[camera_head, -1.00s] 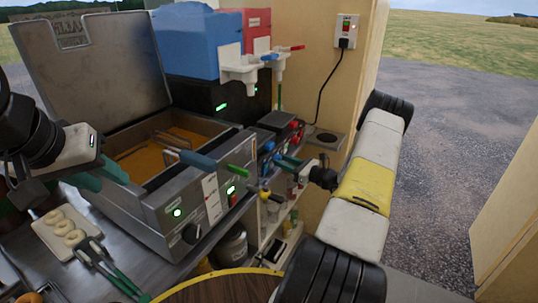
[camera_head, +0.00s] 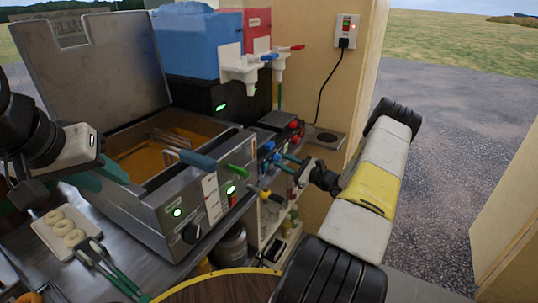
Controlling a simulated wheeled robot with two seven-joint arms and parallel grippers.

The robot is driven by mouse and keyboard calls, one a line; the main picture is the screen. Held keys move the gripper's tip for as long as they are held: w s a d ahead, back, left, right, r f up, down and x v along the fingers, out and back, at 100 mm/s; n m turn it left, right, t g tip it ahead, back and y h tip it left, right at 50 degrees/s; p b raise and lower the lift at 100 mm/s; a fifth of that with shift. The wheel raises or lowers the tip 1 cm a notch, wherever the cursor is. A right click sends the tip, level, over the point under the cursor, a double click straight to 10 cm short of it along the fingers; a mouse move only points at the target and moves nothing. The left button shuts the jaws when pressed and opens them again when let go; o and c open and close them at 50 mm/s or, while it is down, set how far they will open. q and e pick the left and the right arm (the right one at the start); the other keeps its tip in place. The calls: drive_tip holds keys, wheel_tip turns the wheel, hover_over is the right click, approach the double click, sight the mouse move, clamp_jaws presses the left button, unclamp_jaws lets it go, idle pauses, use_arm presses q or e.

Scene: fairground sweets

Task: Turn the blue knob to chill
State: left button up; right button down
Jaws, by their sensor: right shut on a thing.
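The slush machine (camera_head: 208,92) has a blue tank and a red tank, with blue and red knobs on its lower front panel. A blue knob (camera_head: 268,146) shows on the panel beside the fryer. My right gripper (camera_head: 283,162) reaches in from the right with its teal fingers at the blue knobs. It is shut on a blue knob, whose gripped part is mostly hidden by the fingers. The knob's marking is too small to read. My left gripper (camera_head: 102,176) is at the left, beside the fryer, with its teal fingers apart and empty.
A fryer (camera_head: 165,215) with its lid up stands left of my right gripper; its blue and green handles (camera_head: 197,160) jut out close by. A tray of dough rings (camera_head: 40,236) and green-handled tongs (camera_head: 105,262) lie on the counter. A wall socket (camera_head: 346,30) is behind.

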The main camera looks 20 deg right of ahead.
drive_tip(key=n, duration=0.7)
drive_tip(key=shift+w+d+y, duration=0.1)
drive_tip(key=shift+y, duration=0.3)
idle(0.3)
drive_tip(key=c, duration=1)
unclamp_jaws()
drive_tip(key=shift+c, duration=0.2)
